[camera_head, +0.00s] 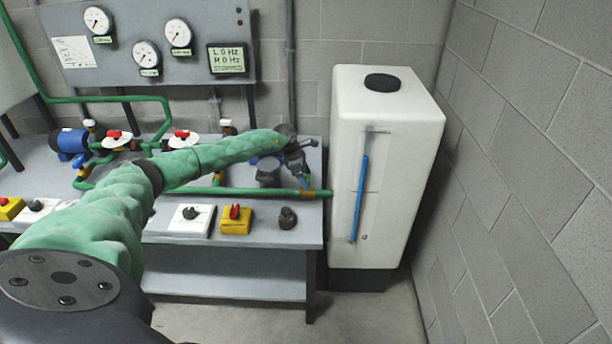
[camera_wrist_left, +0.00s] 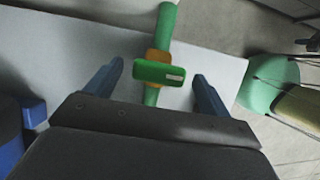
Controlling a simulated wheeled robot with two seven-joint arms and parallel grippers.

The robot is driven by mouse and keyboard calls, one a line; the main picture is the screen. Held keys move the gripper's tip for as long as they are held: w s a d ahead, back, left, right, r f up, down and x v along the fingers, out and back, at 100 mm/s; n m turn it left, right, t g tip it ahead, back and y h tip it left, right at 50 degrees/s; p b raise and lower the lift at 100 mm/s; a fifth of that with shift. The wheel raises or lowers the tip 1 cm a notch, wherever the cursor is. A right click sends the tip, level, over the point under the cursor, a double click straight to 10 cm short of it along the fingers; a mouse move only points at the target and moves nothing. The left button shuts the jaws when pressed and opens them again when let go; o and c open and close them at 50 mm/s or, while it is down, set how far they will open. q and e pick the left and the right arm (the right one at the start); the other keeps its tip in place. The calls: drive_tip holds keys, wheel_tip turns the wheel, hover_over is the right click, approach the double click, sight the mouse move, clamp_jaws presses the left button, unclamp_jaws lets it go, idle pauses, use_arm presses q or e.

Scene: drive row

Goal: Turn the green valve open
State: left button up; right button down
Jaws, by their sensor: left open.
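The green valve's handle (camera_wrist_left: 158,73) shows in the left wrist view, a short flat green bar with a pale label. It lies crosswise to the green pipe (camera_wrist_left: 167,22), over a brass-coloured body. My left gripper (camera_wrist_left: 158,71) is open, with one blue finger on each side of the handle and visible gaps between. In the head view my left gripper (camera_head: 305,179) is just above the brass-coloured valve body (camera_head: 307,194), near the right end of the bench, and hides the handle. My right gripper is not in view.
A white tank (camera_head: 388,165) with a blue level tube stands right of the bench (camera_head: 275,207). A yellow switch box (camera_head: 236,220) and a white switch plate (camera_head: 190,221) are at the bench front. Red-handled valves (camera_head: 183,134) and a blue motor (camera_head: 70,142) are farther left. A gauge panel hangs behind.

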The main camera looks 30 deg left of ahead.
use_arm(q)
drive_tip(key=shift+w+d+f, duration=0.1)
drive_tip(key=shift+w+f, duration=0.05)
drive_tip(key=shift+f, duration=0.15)
drive_tip(key=shift+r, duration=0.1)
drive_tip(key=c, duration=1)
